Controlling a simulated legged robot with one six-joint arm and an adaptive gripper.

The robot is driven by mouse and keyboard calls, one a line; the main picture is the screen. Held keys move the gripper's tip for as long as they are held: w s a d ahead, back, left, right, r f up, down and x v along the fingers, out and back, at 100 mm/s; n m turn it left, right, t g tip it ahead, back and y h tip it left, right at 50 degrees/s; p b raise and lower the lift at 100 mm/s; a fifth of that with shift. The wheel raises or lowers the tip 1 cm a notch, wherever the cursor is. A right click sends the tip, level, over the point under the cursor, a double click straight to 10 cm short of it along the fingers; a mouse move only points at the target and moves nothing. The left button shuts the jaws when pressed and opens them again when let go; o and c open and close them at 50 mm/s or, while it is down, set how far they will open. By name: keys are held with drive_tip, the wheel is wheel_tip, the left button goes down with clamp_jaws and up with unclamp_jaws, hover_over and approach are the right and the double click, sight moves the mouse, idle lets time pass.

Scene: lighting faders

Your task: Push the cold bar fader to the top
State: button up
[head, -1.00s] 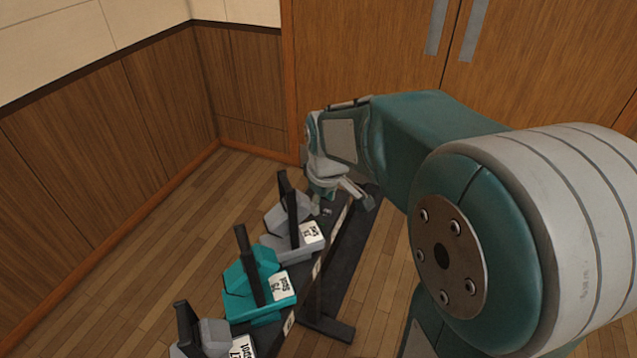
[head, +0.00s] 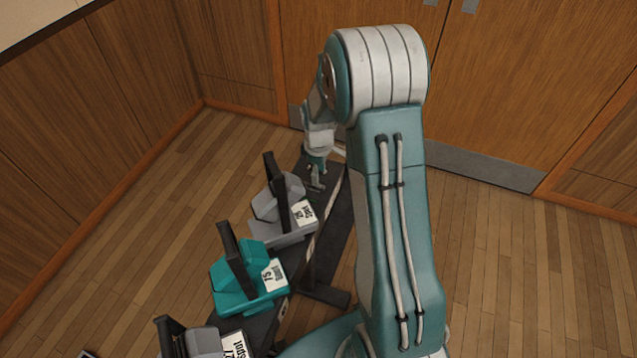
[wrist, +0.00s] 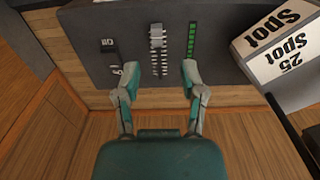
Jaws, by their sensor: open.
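In the wrist view a dark grey panel (wrist: 85,35) carries a slot with a pale ridged fader (wrist: 158,48) in its middle. No name for this fader is legible, so I cannot tell whether it is the cold bar fader. My gripper (wrist: 158,80) is open, its two fingers spread just below the fader in the picture, one to each side. Nothing is between them, and contact is not visible. In the head view my gripper (head: 317,182) is low at the far end of the row of lamp units, small and partly hidden by my arm.
Right of the fader is a lit green bar (wrist: 191,42); left is an Off/On switch (wrist: 111,60). A white label (wrist: 275,45) reads "25 Spot". In the head view stand a grey unit (head: 280,203), a teal unit (head: 245,275) and another grey unit (head: 200,340). Open wooden floor lies left.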

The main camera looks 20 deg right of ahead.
sight(320, 186)
drive_tip(key=f, duration=0.3)
drive_tip(key=d+f, duration=0.1)
drive_tip(key=f, duration=0.1)
drive_tip(key=shift+f, duration=0.15)
drive_tip(key=shift+a+f, duration=0.15)
drive_tip(key=shift+f, duration=0.1)
drive_tip(key=shift+a, duration=0.1)
clamp_jaws()
